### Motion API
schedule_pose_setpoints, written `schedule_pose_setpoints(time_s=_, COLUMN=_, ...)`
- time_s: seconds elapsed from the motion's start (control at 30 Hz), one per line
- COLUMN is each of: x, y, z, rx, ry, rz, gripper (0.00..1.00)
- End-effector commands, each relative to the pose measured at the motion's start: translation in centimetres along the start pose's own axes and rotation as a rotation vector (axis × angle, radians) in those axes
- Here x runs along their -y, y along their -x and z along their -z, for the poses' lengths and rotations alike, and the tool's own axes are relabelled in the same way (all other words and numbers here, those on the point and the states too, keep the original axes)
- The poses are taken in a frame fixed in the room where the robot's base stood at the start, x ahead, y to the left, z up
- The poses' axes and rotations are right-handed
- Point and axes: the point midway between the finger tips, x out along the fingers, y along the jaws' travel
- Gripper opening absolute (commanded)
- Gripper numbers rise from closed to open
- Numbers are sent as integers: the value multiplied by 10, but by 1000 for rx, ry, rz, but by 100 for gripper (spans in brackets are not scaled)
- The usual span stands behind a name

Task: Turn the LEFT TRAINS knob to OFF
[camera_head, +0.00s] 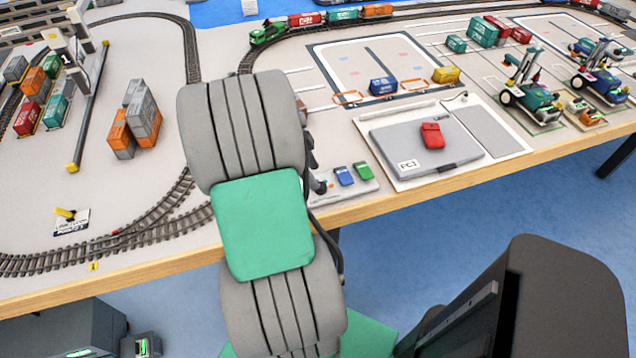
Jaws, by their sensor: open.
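A small grey control panel (362,186) lies near the table's front edge, right of my arm. A blue piece (344,176) and a green piece (364,171) stand on it.
A yellow lever (66,213) with a label stands inside the track at left. A grey flat case (412,150) bears a red device (432,135). Stacked containers (136,120) stand left of my arm. The table's wooden front edge (440,188) runs below the panel.

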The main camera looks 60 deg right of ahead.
Motion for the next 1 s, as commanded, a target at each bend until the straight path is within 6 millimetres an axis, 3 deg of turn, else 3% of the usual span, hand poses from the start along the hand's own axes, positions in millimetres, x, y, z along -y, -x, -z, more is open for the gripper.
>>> schedule_pose_setpoints(time_s=0.1, x=-1, y=-24, z=0, rx=-1, ry=2, rz=-2, gripper=51)
schedule_pose_setpoints(time_s=0.23, x=0, y=-42, z=0, rx=0, ry=3, rz=-1, gripper=51)
schedule_pose_setpoints(time_s=0.57, x=0, y=-49, z=-1, rx=2, ry=6, rz=3, gripper=50)
schedule_pose_setpoints(time_s=1.0, x=0, y=-48, z=-1, rx=2, ry=6, rz=3, gripper=14)
